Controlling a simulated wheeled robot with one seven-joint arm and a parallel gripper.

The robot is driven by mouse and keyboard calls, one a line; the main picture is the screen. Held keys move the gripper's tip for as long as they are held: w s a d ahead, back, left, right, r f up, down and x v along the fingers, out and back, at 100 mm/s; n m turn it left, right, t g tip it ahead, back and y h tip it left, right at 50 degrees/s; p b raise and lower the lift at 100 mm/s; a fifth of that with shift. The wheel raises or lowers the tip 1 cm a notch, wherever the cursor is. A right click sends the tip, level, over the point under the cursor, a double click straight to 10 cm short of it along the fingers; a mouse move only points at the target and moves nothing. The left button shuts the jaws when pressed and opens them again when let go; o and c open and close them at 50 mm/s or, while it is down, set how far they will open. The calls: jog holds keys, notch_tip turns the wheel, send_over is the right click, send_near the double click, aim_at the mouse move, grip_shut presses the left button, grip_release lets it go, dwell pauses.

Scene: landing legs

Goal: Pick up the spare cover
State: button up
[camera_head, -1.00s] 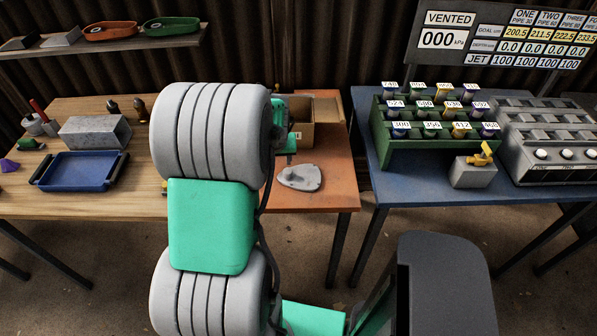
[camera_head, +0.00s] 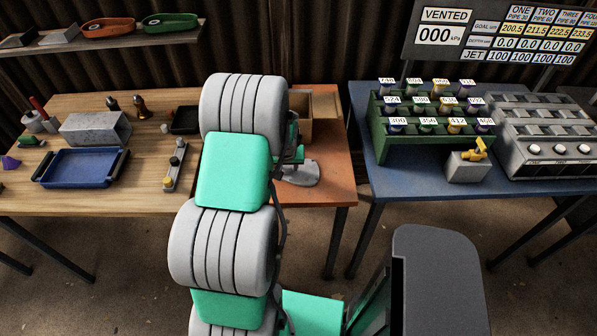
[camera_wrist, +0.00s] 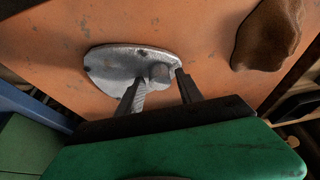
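The spare cover, which I take to be the flat grey metal plate with a raised knob (camera_head: 301,175), lies on the orange table. It also shows in the wrist view (camera_wrist: 108,68), flat on the orange top. My gripper (camera_wrist: 159,77) is open, with its two dark fingers apart over the plate. The knob appears between the fingertips; I cannot tell whether either finger touches it. In the head view my arm hides most of the gripper and the plate's left part.
An open wooden box (camera_head: 322,104) stands at the back of the orange table (camera_head: 330,189). A brown lumpy object (camera_wrist: 267,35) lies near the plate in the wrist view. The wooden table (camera_head: 110,197) holds a blue tray (camera_head: 78,169). A blue table (camera_head: 420,185) holds a green rack (camera_head: 378,149).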

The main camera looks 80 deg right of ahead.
grip_shut()
dwell(1.0)
jog(key=shift+d+r, duration=0.1)
jog(key=shift+r, duration=0.05)
